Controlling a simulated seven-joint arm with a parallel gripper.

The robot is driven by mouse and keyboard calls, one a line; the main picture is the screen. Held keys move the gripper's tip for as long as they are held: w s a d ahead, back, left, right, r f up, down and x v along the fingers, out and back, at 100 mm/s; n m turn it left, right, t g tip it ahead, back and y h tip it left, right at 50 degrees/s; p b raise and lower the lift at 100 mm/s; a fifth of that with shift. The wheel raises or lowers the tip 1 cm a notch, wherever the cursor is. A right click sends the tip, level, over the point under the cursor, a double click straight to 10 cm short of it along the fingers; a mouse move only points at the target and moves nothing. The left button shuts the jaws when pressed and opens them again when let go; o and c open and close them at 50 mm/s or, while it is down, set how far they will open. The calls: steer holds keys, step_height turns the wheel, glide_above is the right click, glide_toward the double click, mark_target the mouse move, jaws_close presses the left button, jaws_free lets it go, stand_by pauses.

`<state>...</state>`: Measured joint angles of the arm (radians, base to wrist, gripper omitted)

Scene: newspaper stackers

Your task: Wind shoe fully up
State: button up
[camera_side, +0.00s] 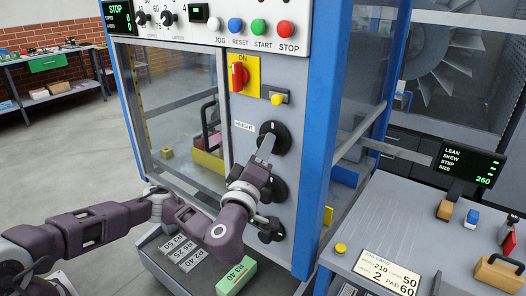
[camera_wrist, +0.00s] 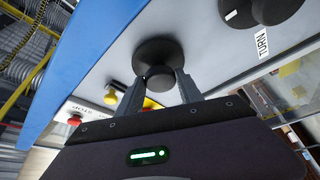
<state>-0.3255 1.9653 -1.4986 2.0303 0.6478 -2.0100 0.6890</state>
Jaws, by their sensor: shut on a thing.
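The black round HEIGHT knob (camera_side: 278,132) is the upper of several black knobs on the machine's grey front panel; its HEIGHT label (camera_side: 244,126) is just left of it. My gripper (camera_side: 265,150) reaches up to this knob from below. In the wrist view, my gripper (camera_wrist: 159,82) has one finger on each side of the black knob (camera_wrist: 160,52) and is shut on it. The fingers hide part of the knob's front. I cannot make out the shoe or its height in either view.
Two more knobs (camera_side: 273,187) sit below on the panel, partly behind my arm. A red switch (camera_side: 238,76) and yellow button (camera_side: 277,99) are above. The right bench holds a display (camera_side: 467,168) and job card (camera_side: 388,270).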

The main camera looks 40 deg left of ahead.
stand_by(0.4)
steer(key=o, duration=1.4)
